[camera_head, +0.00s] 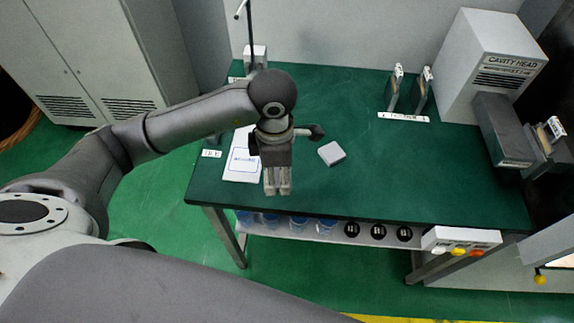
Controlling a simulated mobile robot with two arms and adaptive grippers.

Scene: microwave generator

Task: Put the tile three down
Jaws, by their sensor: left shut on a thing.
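My left gripper (277,188) points down over the front left part of the green table (400,195). It is shut on a small grey piece, mostly hidden between its fingers; this appears to be the tile, but no number can be read on it. A light grey square block (331,153) lies on the table just right of the gripper, apart from it. A white sheet with a blue-outlined label (242,160) lies to the left of the gripper. My right gripper is not in view.
A grey box marked "CAVITY HEAD" (490,62) stands at the back right. Two upright pieces stand behind a white label strip (404,118). A shelf under the table holds blue-and-white cups and black discs (378,232). The table's middle is clear.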

